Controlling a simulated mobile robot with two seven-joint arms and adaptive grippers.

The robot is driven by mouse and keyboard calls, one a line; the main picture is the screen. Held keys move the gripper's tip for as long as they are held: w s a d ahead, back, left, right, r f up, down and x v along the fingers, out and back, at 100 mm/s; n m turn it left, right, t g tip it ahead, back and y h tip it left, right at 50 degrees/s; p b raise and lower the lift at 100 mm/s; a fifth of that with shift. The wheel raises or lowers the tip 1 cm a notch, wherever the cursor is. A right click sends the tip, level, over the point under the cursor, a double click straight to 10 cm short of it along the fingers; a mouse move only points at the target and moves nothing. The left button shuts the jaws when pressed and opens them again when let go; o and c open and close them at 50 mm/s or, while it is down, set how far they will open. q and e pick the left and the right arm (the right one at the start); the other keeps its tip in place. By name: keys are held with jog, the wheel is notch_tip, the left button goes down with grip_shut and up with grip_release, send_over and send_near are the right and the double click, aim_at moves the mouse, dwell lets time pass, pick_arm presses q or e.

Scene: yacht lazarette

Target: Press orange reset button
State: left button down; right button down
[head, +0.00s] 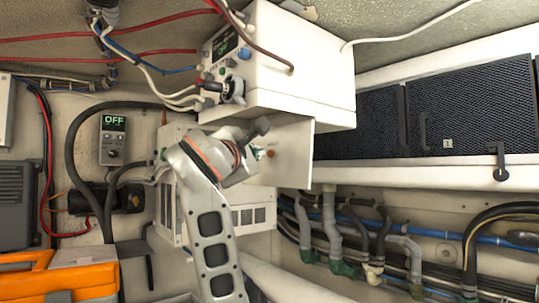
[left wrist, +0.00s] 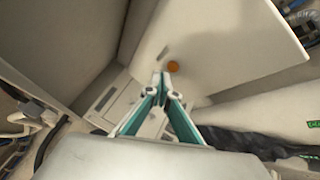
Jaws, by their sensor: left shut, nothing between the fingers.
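The orange button (head: 270,154) is a small round spot on a pale panel (head: 297,160) below the white instrument box. It also shows in the left wrist view (left wrist: 172,66), just right of my fingertips. My left gripper (head: 262,152) is shut and empty, its tips close to the button, on the button's left in the head view. In the left wrist view the teal fingers (left wrist: 160,76) meet in front of the panel. I cannot tell whether they touch the button. My right gripper is not in view.
The white instrument box (head: 310,75) with knobs and cables hangs just above my gripper. A lower vented box (head: 170,215) stands behind my arm. Pipes and hoses run along the lower right. An orange case (head: 85,275) is at lower left. Dark mesh panels (head: 470,105) are at right.

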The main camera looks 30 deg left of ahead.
pick_arm(q)
jog(key=shift+w, duration=0.1)
jog(key=shift+w+d, duration=0.2)
jog(key=shift+w, duration=0.1)
jog(key=shift+w+d+f, duration=0.1)
jog(key=shift+w+d, duration=0.1)
jog(key=shift+w, duration=0.3)
dwell(1.2)
jog(key=shift+s+a, duration=0.2)
jog(key=shift+s, duration=0.25)
jog(key=shift+s+a, duration=0.2)
jog(key=shift+s, duration=0.25)
jog(key=s, duration=0.1)
jog(key=s+a+p, duration=0.1)
jog(key=s, duration=0.1)
jog(key=s+a+p, duration=0.1)
jog(key=shift+s+r, duration=0.3)
dwell(0.7)
